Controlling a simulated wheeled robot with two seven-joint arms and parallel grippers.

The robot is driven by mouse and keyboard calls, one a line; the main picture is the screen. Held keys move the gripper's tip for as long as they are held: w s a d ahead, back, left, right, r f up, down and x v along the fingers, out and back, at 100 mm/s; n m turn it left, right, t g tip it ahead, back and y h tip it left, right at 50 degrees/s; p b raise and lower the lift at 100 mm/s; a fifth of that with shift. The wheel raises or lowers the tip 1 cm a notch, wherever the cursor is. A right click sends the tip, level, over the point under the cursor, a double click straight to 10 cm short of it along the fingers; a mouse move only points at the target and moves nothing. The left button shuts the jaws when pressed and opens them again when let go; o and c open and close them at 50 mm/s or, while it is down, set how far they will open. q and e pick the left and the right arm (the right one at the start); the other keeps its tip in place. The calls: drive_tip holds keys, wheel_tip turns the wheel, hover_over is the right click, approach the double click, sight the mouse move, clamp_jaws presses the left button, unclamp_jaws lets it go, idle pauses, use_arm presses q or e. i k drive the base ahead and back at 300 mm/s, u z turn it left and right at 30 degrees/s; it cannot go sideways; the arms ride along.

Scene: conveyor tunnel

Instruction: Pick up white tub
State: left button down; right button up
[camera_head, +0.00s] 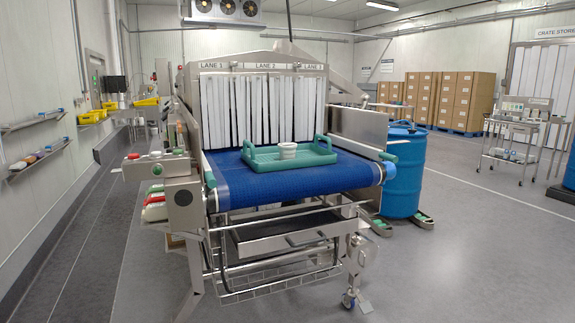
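The white tub (287,151) is small and round and stands upright in a green tray (262,159). The tray has raised handles at its left and right ends and rests on the blue conveyor belt (270,184), in front of the tunnel's strip curtain. The tub is near the middle of the tray, and nothing covers it in this view. Neither of my grippers shows in the head view.
The conveyor tunnel (262,67) has white strip curtains (262,108) behind the tray. A blue drum (405,170) stands right of the conveyor. A steel cart (515,140) and stacked cartons (455,98) are farther right. The floor (450,265) at front right is clear.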

sight(286, 150)
drive_tip(key=u, duration=3.95)
drive_tip(key=i, duration=0.1)
drive_tip(key=z, duration=2.85)
drive_tip(key=i, duration=0.85)
drive_tip(key=z, duration=0.25)
